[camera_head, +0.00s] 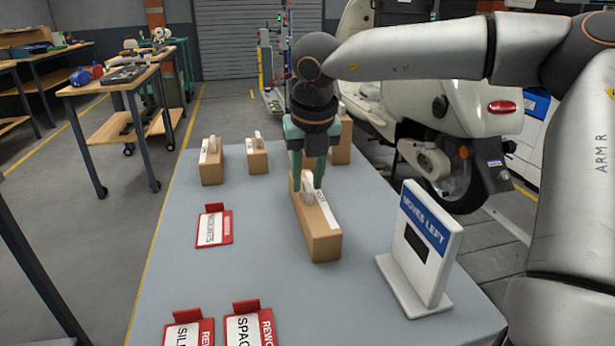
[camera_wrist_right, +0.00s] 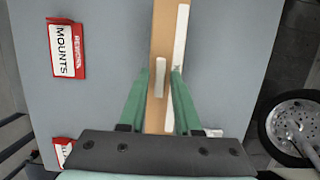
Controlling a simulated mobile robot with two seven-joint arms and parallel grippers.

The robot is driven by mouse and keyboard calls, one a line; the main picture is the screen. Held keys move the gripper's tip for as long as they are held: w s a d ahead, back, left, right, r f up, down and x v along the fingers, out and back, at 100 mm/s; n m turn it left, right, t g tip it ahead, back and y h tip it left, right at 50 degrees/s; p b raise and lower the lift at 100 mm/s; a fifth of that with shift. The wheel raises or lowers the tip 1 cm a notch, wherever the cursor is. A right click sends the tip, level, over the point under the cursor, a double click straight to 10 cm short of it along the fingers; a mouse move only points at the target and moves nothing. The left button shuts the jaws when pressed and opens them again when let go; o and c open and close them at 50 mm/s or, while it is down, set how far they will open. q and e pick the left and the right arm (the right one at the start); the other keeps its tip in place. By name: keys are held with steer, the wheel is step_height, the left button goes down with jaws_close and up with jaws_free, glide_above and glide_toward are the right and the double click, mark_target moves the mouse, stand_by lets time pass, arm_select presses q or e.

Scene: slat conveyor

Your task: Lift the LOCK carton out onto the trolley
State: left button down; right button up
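A long brown carton (camera_head: 322,240) with a white label strip and a pale handle on top lies on the grey table. Its label is too small to read, so I cannot tell if it is the LOCK carton. My right gripper (camera_head: 308,188) points down over it, with its green fingers on either side of the handle. In the right wrist view, the fingers of my right gripper (camera_wrist_right: 161,72) stand apart, with gaps beside the handle (camera_wrist_right: 160,78) of the carton (camera_wrist_right: 158,30). My left gripper is out of view. I cannot identify the trolley with certainty.
Smaller cartons (camera_head: 211,168) (camera_head: 257,159) and one partly hidden carton (camera_head: 341,140) stand at the table's far end. Red-and-white REWORK cards (camera_head: 213,228) (camera_head: 250,328) lie left and front. A white MOVES LEFT sign (camera_head: 420,250) stands right. A wheeled bench (camera_head: 125,125) stands left.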

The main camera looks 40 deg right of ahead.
steer(key=shift+o, duration=1.1)
steer(key=shift+r, duration=0.15)
steer(key=p+v, duration=0.2)
steer(key=v, duration=1)
